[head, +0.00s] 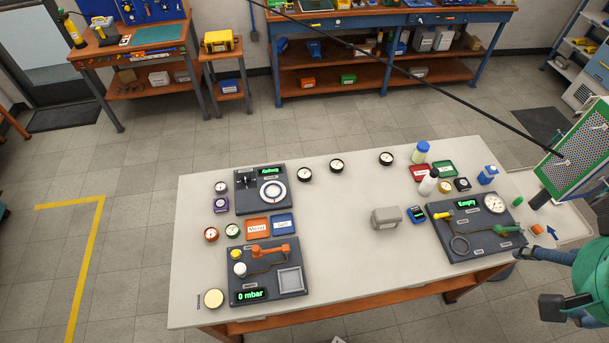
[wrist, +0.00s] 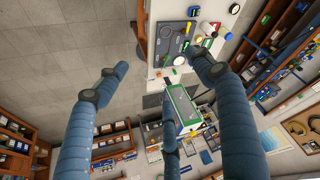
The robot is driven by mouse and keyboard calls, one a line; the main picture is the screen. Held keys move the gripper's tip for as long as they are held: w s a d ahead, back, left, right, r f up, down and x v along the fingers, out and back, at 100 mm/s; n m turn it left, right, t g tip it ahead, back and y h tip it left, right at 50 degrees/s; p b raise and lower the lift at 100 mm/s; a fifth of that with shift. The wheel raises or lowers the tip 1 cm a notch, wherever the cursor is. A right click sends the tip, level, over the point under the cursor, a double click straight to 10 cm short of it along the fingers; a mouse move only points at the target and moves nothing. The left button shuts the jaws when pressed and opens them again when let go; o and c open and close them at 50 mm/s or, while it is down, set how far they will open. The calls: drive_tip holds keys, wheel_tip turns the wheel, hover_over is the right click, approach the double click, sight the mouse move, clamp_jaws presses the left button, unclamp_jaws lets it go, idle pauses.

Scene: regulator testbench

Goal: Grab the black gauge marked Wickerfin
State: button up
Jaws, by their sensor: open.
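Several round gauges with black rims and white dials stand on the pale bench in the head view: one black gauge (head: 305,174) right of the left rear panel, a second black gauge (head: 336,165) beside it, and a third black gauge (head: 386,158) further right. A smaller dark-rimmed gauge (head: 221,187) stands left of that panel. Their markings are too small to read, so I cannot tell which says Wickerfin. My gripper (head: 536,281) is at the right front edge of the bench, far from these gauges. In the wrist view my gripper (wrist: 155,88) is spread open and empty.
The bench (head: 330,250) has clear room in its middle. A grey box (head: 386,218), the right test panel (head: 476,227), bottles (head: 420,152) and a blue container (head: 487,175) crowd its right side. A green-framed perforated panel (head: 580,150) rises at the right.

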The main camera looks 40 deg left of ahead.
drive_tip(key=w+a+r+g, duration=0.1)
drive_tip(key=w+a, duration=0.5)
drive_tip(key=w, duration=0.2)
drive_tip(key=w+a+g, duration=0.1)
drive_tip(key=w+a, duration=0.6)
drive_tip(key=w, duration=0.2)
drive_tip(key=w+a+f+g, duration=0.1)
drive_tip(key=w+a+f, duration=0.2)
drive_tip(key=w+a, duration=0.35)
drive_tip(key=w+a+f, duration=0.4)
drive_tip(key=a, duration=0.5)
drive_tip(key=n+g, duration=0.1)
drive_tip(key=g, duration=0.1)
hover_over(305, 172)
wheel_tip(305, 172, down, 31)
drive_tip(key=shift+f, duration=0.2)
drive_tip(key=shift+f, duration=4.25)
drive_tip(key=shift+s+f, duration=0.1)
drive_tip(key=shift+f, duration=0.05)
